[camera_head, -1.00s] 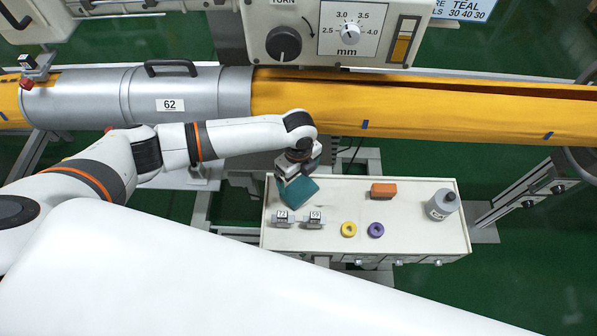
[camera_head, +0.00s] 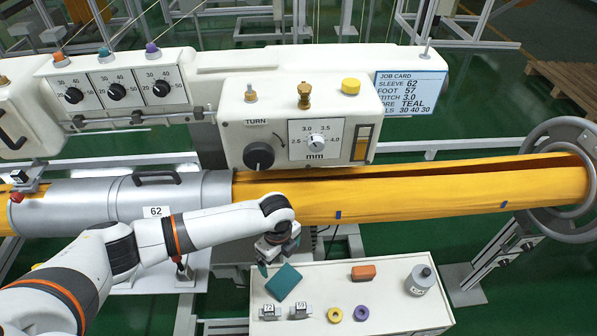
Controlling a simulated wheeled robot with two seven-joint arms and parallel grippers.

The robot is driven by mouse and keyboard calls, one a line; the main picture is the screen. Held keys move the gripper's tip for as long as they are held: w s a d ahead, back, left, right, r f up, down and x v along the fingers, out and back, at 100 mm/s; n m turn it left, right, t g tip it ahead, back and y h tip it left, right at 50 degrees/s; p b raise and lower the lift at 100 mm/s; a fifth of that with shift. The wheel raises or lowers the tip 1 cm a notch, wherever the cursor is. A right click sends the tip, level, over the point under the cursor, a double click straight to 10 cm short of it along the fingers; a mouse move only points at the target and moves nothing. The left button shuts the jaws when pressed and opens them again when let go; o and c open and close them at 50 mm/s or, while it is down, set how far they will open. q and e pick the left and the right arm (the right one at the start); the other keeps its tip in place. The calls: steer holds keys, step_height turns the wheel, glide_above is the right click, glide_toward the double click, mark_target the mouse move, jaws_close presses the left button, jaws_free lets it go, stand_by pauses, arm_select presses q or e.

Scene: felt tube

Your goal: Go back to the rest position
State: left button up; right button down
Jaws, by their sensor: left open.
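My left arm comes in from the left across the front of the grey sleeve (camera_head: 170,194) marked 62. My left gripper (camera_head: 276,256) points down over the back left corner of the white side table (camera_head: 400,315). It is open, and nothing shows between its fingers. A teal block (camera_head: 283,282) lies tilted on the table just below and in front of it. Whether the fingertips touch the block cannot be told. My right gripper is not in view.
The yellow felt tube (camera_head: 420,193) and machine head (camera_head: 297,130) stand behind.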

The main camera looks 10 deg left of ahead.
arm_select(q)
steer(key=s+d+r+n+t+h, duration=0.2)
steer(key=s+d+r+n+h, duration=0.25)
steer(key=s+d+n, duration=0.5)
steer(key=s+a+r+n+t+y, duration=0.1)
steer(key=s+a+r+n+y, duration=0.1)
steer(key=s+a+n, duration=0.5)
steer(key=s+a+r+n+t+y, duration=0.1)
steer(key=s+a+r+n+y, duration=0.2)
steer(key=a+n, duration=0.5)
step_height(320, 180, down, 29)
steer(key=s+a+m+g+b, duration=0.2)
steer(key=m, duration=0.1)
steer(key=s+a+f+g, duration=0.1)
steer(key=s+a+f, duration=0.1)
steer(key=s+f, duration=1.4)
steer(key=shift+s+a, duration=0.2)
steer(key=shift+a, duration=0.05)
